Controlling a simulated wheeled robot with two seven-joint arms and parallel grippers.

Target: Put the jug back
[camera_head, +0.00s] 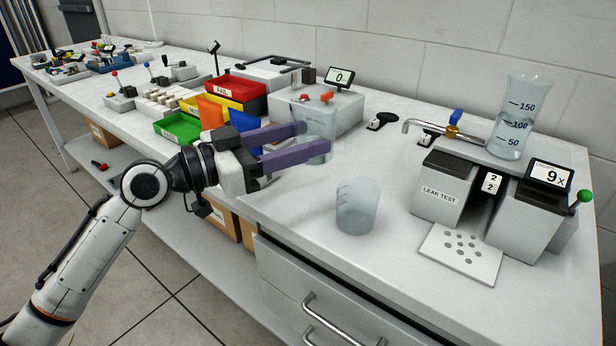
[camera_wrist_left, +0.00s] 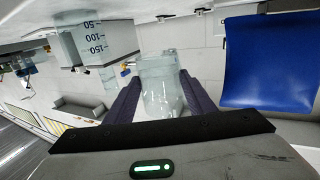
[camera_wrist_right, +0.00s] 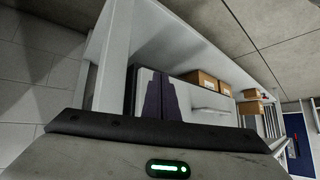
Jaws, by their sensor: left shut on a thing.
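My left gripper (camera_head: 300,143) reaches in from the left, its two purple fingers shut on a clear jug (camera_head: 320,122). The jug also shows between the fingers in the left wrist view (camera_wrist_left: 160,85). Its lower part is partly hidden, and I cannot tell whether it touches the bench. A clear beaker (camera_head: 357,207) with faint marks stands upright on the bench, nearer the front. A tall graduated vessel (camera_head: 518,115) marked 50, 100 and 150 stands at the right, holding liquid. My right gripper (camera_wrist_right: 156,95) shows only in the right wrist view, its fingers together with nothing visible between them.
Behind the jug is a grey scale (camera_head: 345,105) with a display reading 0. Red, yellow, green and blue bins (camera_head: 237,88) stand to its left. A tap (camera_head: 425,128) and a leak test station (camera_head: 445,188) stand right. The front bench middle is fairly clear.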

